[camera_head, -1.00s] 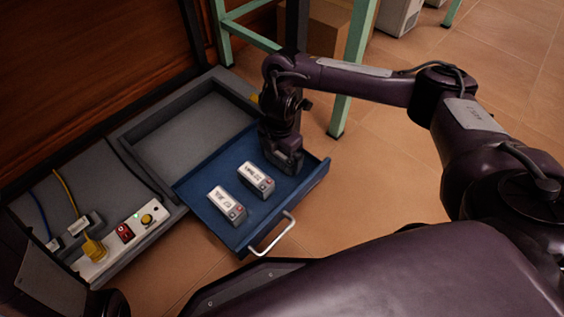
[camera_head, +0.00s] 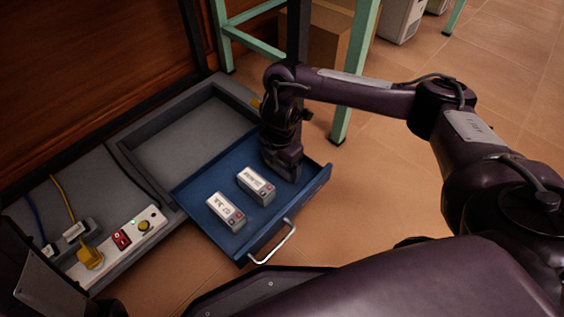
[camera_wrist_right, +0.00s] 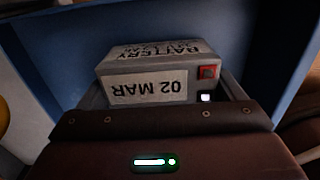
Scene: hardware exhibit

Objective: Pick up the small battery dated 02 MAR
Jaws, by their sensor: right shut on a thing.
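A battery labelled 02 MAR (camera_wrist_right: 148,88), grey with a red terminal, sits between the jaws of my right gripper in the right wrist view. Its label reads upside down there. In the head view my right gripper (camera_head: 283,165) points down at the back right of the blue drawer (camera_head: 205,178) and hides this battery. The jaws are shut on it. Two other grey batteries with white labels lie in the drawer, one nearer the gripper (camera_head: 256,186) and one further left (camera_head: 225,210). Their labels are too small to read. My left gripper is not in view.
The blue drawer has low walls and a white handle (camera_head: 273,245) at its front. A grey open compartment (camera_head: 190,130) lies behind it. A power strip (camera_head: 120,243) with a yellow plug (camera_head: 90,258) is at left. Green frame legs (camera_head: 352,80) stand behind my right gripper.

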